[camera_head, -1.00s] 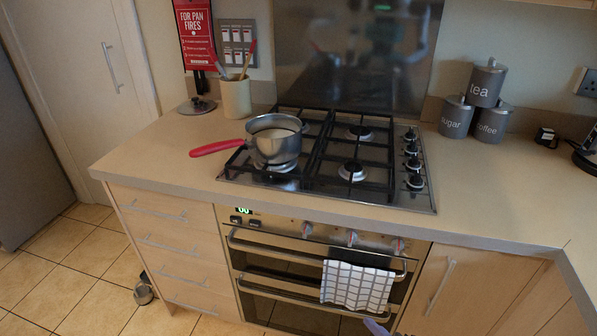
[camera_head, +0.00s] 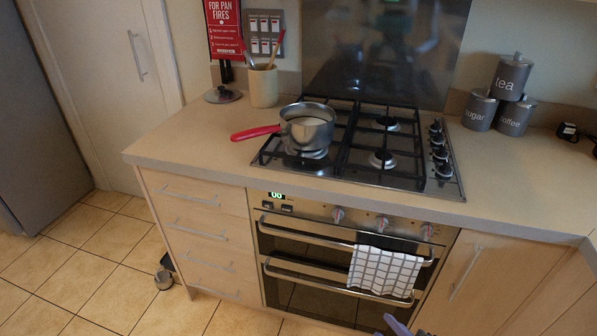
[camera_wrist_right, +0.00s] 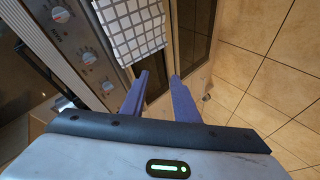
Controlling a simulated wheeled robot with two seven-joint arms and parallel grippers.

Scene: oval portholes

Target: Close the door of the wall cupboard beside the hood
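No wall cupboard, cupboard door or hood can be made out in the head view, which looks down on the counter and stove. My right gripper shows as a small purple fingertip (camera_head: 396,325) at the bottom edge of the head view, low in front of the oven. In the right wrist view its two purple fingers (camera_wrist_right: 159,77) are apart with nothing between them. They point down past the oven front and the checked towel towards the floor. My left gripper is not in view.
A pan (camera_head: 306,127) with a red handle sits on the gas hob (camera_head: 384,160). A checked towel (camera_head: 385,271) hangs on the oven handle. Grey canisters (camera_head: 512,77) stand at the back right.

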